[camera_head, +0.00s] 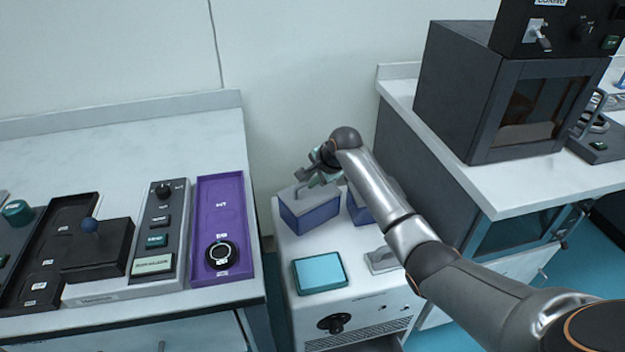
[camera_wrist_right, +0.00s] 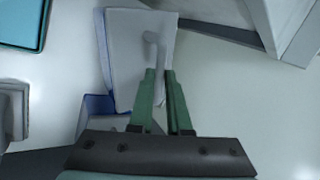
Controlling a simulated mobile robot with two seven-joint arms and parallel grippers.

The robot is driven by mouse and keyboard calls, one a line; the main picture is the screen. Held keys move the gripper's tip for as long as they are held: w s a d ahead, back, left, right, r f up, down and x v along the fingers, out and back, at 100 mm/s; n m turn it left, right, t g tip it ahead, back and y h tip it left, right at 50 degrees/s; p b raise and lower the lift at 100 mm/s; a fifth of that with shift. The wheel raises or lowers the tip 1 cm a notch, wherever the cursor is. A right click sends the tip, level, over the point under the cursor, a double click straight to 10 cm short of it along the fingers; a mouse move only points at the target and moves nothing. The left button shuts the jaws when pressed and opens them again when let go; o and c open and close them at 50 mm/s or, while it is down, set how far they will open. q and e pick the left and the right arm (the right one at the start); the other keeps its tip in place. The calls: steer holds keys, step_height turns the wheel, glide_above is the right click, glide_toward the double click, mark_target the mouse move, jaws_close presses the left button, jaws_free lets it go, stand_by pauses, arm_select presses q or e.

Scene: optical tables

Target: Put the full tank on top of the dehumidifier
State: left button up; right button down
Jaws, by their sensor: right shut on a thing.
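The dehumidifier (camera_head: 318,266) is a white cabinet with a dial and vents, between two tables. A tank (camera_head: 309,214) with a blue body and grey top is at its back left. It appears to stand on the dehumidifier's top, but contact is not clear. My right gripper (camera_head: 318,170) is shut on this tank's handle; its green fingers (camera_wrist_right: 166,85) show over the grey tank top (camera_wrist_right: 126,65) in the wrist view. A second blue tank (camera_head: 359,210) is to the right, partly hidden by my arm. I cannot tell the fill of either tank. My left gripper is out of view.
A teal panel (camera_head: 320,273) and a grey handled piece (camera_head: 381,261) are on the dehumidifier's front top. The left table holds a purple tray (camera_head: 229,196) and a control panel (camera_head: 160,232). A dark oven-like box (camera_head: 463,92) stands on the right table.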

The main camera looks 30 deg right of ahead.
mark_target(308, 191)
steer(key=shift+w+f, duration=0.2)
steer(key=shift+w, duration=0.1)
step_height(308, 191, down, 2)
steer(key=shift+f+b, duration=0.25)
steer(key=shift+b, duration=0.25)
steer(key=c, duration=1.2)
jaws_free()
steer(key=shift+s+f, duration=0.2)
steer(key=shift+f, duration=0.05)
steer(key=o, duration=0.3)
steer(key=shift+o, duration=0.2)
steer(key=shift+r, duration=0.15)
